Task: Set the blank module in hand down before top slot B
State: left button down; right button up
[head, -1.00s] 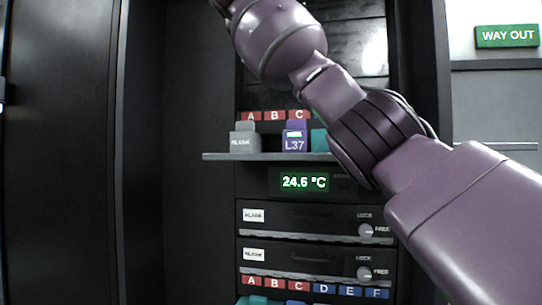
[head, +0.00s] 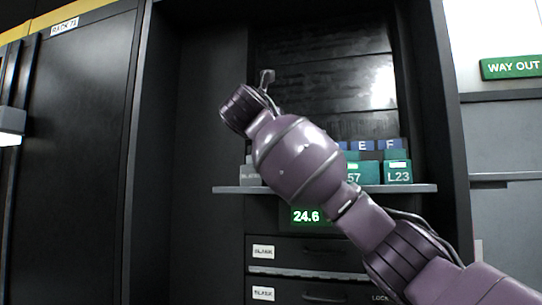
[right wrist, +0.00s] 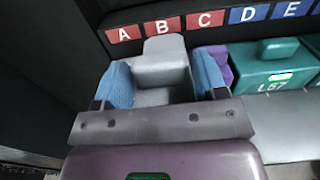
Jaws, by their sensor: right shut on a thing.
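In the right wrist view my right gripper (right wrist: 161,73) is shut on a grey blank module (right wrist: 160,97), with a blue pad on each side. The module's raised tab shows just below the red label B (right wrist: 165,25). Whether its underside touches the shelf is hidden. A grey module marked BLANK (head: 248,174) shows at the shelf's left end, partly covered by my arm. My left gripper is not in view.
A purple module (right wrist: 228,66) stands close right of my right finger. Farther right is the teal module L57 (right wrist: 275,68), then teal L23 (head: 398,174). A dark cabinet wall (right wrist: 45,45) is on the left. Drawers with BLANK labels (head: 264,252) lie below.

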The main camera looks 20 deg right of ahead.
jog(key=shift+f, duration=2.65)
jog(key=o, duration=1)
jog(key=shift+f, duration=0.15)
jog(key=shift+c, duration=0.2)
